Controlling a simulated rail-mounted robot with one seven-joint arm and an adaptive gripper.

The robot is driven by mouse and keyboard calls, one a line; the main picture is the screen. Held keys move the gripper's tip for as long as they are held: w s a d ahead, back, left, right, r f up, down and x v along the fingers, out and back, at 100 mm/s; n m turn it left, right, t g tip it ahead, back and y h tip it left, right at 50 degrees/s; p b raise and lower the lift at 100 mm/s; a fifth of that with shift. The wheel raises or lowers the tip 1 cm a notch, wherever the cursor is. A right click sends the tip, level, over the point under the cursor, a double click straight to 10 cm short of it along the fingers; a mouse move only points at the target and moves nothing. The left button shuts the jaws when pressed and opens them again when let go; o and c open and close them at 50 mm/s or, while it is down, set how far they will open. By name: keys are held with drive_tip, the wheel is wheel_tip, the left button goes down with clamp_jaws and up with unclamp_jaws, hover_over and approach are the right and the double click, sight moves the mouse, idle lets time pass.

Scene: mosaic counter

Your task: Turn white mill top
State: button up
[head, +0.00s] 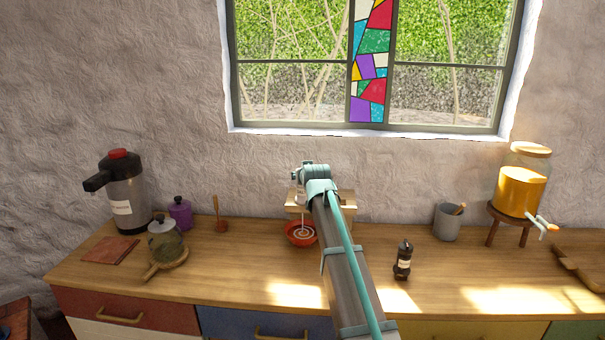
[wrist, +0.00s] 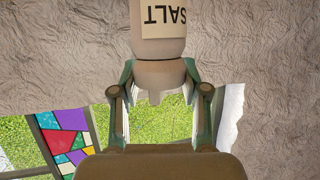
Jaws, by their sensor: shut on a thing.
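The white mill (wrist: 158,40) shows in the wrist view, upside down in the picture, with a label reading SALT. My gripper (wrist: 160,82) has a finger on each side of the mill's end part and is shut on it. The label and wider body lie beyond the fingertips. In the head view my gripper (head: 299,192) is above the back of the counter, in front of a small wooden stand (head: 346,203). My arm hides much of that area, and the mill is too small there to make out clearly.
A red bowl (head: 299,235) sits just below my gripper. A dark mill (head: 402,262) stands to the right of my arm. A grey cup (head: 447,222) and an orange drink dispenser (head: 521,190) are further right. A pump flask (head: 125,195) is at left. Front-centre counter is clear.

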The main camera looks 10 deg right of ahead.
drive_tip(key=m+h+b, duration=0.2)
drive_tip(key=h, duration=0.1)
drive_tip(key=m+h+b, duration=0.1)
drive_tip(key=shift+w+a+f+m+g, duration=0.1)
drive_tip(key=shift+w+f+m+g, duration=0.05)
drive_tip(key=shift+f+m+g, duration=0.2)
drive_tip(key=m+g+h+b, duration=0.1)
drive_tip(key=m+h+b, duration=0.1)
drive_tip(key=b, duration=0.1)
drive_tip(key=shift+r+h, duration=0.1)
drive_tip(key=shift+h, duration=0.2)
drive_tip(key=shift+r+m+g+h+b, duration=0.15)
drive_tip(key=shift+m+g+h+b, duration=0.25)
drive_tip(key=shift+m+b, duration=0.25)
drive_tip(key=shift+s, duration=0.2)
drive_tip(key=o, duration=1.2)
drive_tip(key=shift+d, duration=0.2)
drive_tip(key=v, duration=1.2)
drive_tip(key=shift+a, duration=0.2)
